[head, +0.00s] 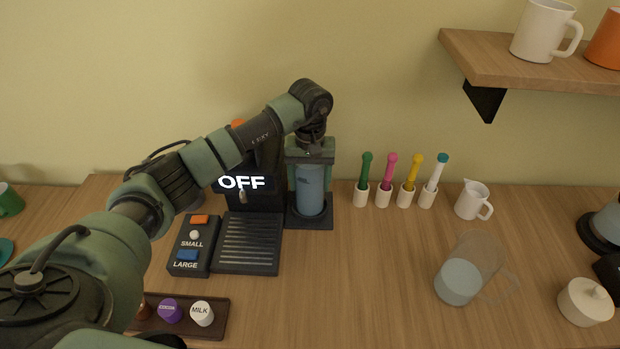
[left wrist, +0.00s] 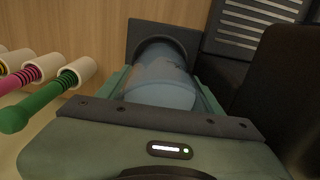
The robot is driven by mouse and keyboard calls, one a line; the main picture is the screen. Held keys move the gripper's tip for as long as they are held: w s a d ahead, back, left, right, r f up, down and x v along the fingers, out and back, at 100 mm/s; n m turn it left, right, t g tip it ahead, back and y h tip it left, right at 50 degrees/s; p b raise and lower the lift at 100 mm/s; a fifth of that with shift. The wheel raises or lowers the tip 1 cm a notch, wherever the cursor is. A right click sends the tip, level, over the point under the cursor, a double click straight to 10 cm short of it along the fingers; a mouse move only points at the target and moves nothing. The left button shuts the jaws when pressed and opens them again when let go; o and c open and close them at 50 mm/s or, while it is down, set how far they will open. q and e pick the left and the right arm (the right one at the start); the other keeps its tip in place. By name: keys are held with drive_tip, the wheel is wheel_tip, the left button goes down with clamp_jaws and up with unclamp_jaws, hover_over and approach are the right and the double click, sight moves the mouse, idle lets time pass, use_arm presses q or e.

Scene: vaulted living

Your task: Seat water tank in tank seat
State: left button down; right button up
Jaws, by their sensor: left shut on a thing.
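The water tank (head: 310,192) is a blue translucent cylinder standing upright at the right side of the coffee machine. My left gripper (head: 310,158) is above it, shut on its upper part. The tank seat (head: 322,222) is a dark square base under the tank. In the left wrist view the tank (left wrist: 163,80) lies between my fingers and its far end meets the dark seat (left wrist: 140,32). I cannot tell whether it is fully down. The coffee machine (head: 263,190) shows "OFF" on its display. My right gripper is not in view.
SMALL and LARGE buttons (head: 190,248) sit left of the drip tray (head: 250,243). Several coloured stirrers in white holders (head: 383,195) stand right of the tank. A glass pitcher (head: 462,280), a white jug (head: 471,201) and a pod tray (head: 222,318) are on the counter.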

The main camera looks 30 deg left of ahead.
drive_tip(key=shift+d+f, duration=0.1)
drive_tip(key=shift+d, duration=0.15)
use_arm(q)
drive_tip(key=shift+c, duration=1.4)
unclamp_jaws()
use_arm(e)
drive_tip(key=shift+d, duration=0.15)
use_arm(q)
drive_tip(key=shift+r, duration=0.2)
wheel_tip(320, 180, up, 12)
drive_tip(key=b, duration=0.3)
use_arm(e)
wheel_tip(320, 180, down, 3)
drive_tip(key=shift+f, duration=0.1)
